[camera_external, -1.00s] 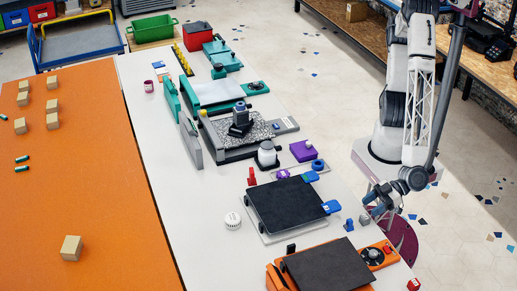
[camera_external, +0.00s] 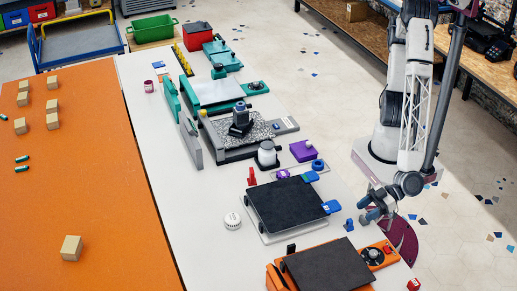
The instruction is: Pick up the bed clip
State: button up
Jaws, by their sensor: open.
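A small blue piece (camera_external: 349,225), which looks like the bed clip, stands on the white table between the dark print bed (camera_external: 286,203) and the orange printer's bed (camera_external: 328,268). It is too small to be sure of its shape. My gripper (camera_external: 367,210) is low over the table's right edge, just right of the blue piece and slightly farther back. The jaws are open and hold nothing that I can see. A gap shows between the gripper and the blue piece.
A blue corner part (camera_external: 331,207) is at the dark bed's right edge. An orange unit with a round dial (camera_external: 373,255) lies in front of my gripper. A white round item (camera_external: 232,221) stands left of the dark bed.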

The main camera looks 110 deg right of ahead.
aim_at(349, 224)
jog(key=shift+w, duration=0.1)
jog(key=shift+x, duration=2.55)
jog(key=shift+d+f, duration=0.1)
grip_shut()
